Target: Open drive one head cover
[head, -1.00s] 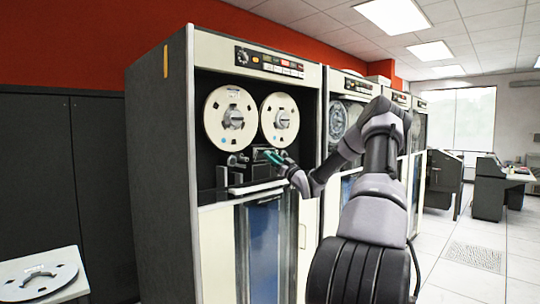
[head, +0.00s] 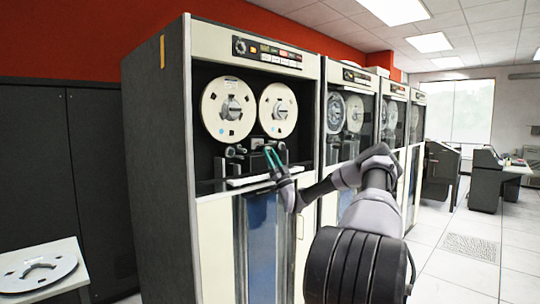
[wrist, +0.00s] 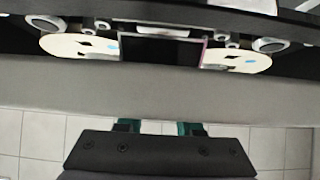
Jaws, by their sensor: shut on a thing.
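Drive one (head: 165,150) is the nearest tall tape cabinet, with two cream reels, left (head: 213,97) and right (head: 270,97). Its dark head cover (head: 254,163) is in the head assembly below the reels, small and partly hidden by my gripper. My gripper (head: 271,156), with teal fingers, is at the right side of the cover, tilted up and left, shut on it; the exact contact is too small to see. In the wrist view the teal fingers of my gripper (wrist: 158,128) end at a wide grey band (wrist: 160,92), which hides their tips.
A pale ledge (head: 255,180) crosses drive one below the heads, above a blue-tinted glass panel (head: 262,240). More tape cabinets (head: 349,120) stand to the right. A small table (head: 30,262) with a loose reel is at the lower left. Open tiled floor lies on the right.

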